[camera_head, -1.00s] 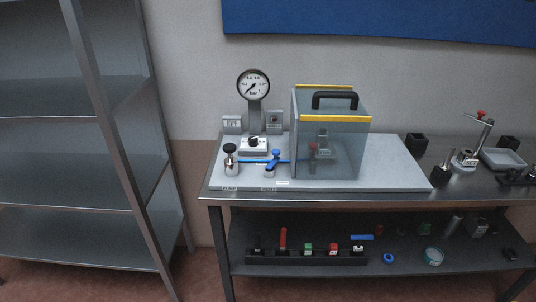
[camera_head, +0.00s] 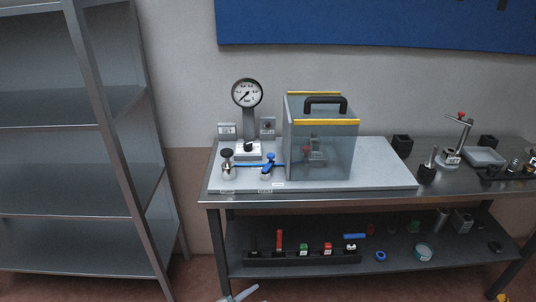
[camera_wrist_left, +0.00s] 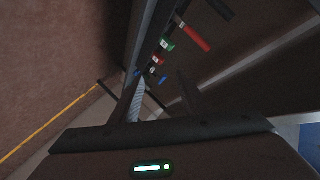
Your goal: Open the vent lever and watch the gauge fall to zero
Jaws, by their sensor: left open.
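A round pressure gauge (camera_head: 247,93) stands on a grey post at the back left of a pale board; its needle points to the lower left, the exact reading too small to tell. In front of it are a blue-handled valve lever (camera_head: 268,160) and a black-knobbed valve (camera_head: 227,160), joined by a blue line. Their labels are unreadable, so I cannot tell which is the vent. My left gripper (camera_wrist_left: 160,92) shows in the left wrist view, open and empty, low near the bench's lower shelf, away from the valves. My right gripper is not in view.
A clear box (camera_head: 320,152) with yellow edges and a black handle stands beside the valves. The lower shelf (camera_head: 300,272) holds a rack of coloured-handled parts. A metal shelving unit (camera_head: 75,215) stands at the left.

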